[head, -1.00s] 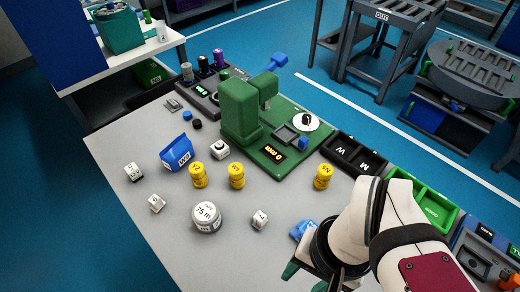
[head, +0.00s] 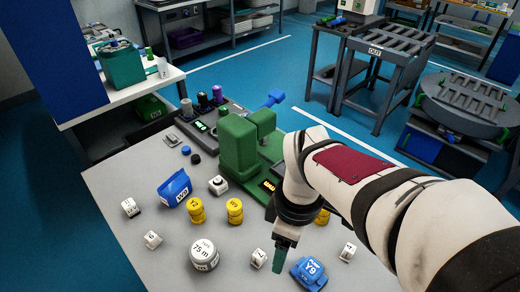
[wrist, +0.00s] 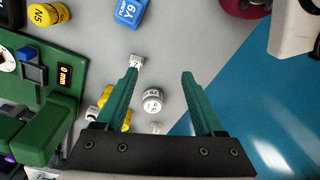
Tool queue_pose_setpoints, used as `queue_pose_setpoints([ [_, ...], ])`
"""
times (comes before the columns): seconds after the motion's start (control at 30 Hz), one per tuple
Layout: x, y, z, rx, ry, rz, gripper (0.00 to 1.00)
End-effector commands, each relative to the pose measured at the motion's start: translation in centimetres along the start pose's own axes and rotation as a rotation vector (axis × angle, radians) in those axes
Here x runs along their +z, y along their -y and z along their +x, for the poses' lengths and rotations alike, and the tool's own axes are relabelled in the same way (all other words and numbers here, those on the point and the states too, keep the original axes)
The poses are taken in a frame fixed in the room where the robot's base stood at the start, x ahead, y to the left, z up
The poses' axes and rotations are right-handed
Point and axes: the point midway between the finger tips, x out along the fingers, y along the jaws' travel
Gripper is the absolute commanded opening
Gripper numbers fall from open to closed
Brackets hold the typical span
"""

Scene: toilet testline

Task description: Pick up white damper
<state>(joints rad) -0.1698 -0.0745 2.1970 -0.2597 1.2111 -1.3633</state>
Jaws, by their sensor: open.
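Several small white pieces with black marks lie on the grey table. One (head: 258,258) is just left of my gripper (head: 283,250), others are at the front right (head: 347,252) and the left (head: 130,207) and (head: 152,240). A larger round white piece marked 75 m (head: 204,255) stands further left. No label reads damper. In the wrist view my gripper (wrist: 160,76) is open and empty, its teal fingers apart. A small white piece (wrist: 136,61) shows by the left fingertip, and the round piece (wrist: 152,100) shows between the fingers, lower down. My gripper hangs above the table, touching nothing visible.
A blue pump marked Y9 (head: 308,274) lies right of my gripper. Yellow cylinders (head: 235,211) and a blue bin (head: 175,188) stand on the left. A green machine (head: 237,147) stands behind, partly hidden by my arm. Bare table lies along the front left.

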Motion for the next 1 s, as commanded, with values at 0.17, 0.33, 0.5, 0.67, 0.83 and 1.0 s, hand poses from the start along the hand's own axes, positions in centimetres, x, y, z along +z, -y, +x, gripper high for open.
queue_pose_setpoints([
  [0.17, -5.6, -4.8, 3.2, 0.008, 0.048, -0.908, 0.70],
  [0.33, -7.9, -6.3, 5.0, 0.006, 0.068, -1.291, 0.70],
  [0.5, -7.7, -6.5, 9.0, -0.001, 0.070, -1.325, 0.70],
  [0.67, -7.5, -6.6, 13.4, 0.000, 0.069, -1.321, 0.70],
  [0.83, -7.3, -6.7, 15.7, 0.003, 0.069, -1.319, 0.70],
  [1.0, -6.5, -6.0, 19.0, 0.000, 0.069, -1.318, 0.70],
])
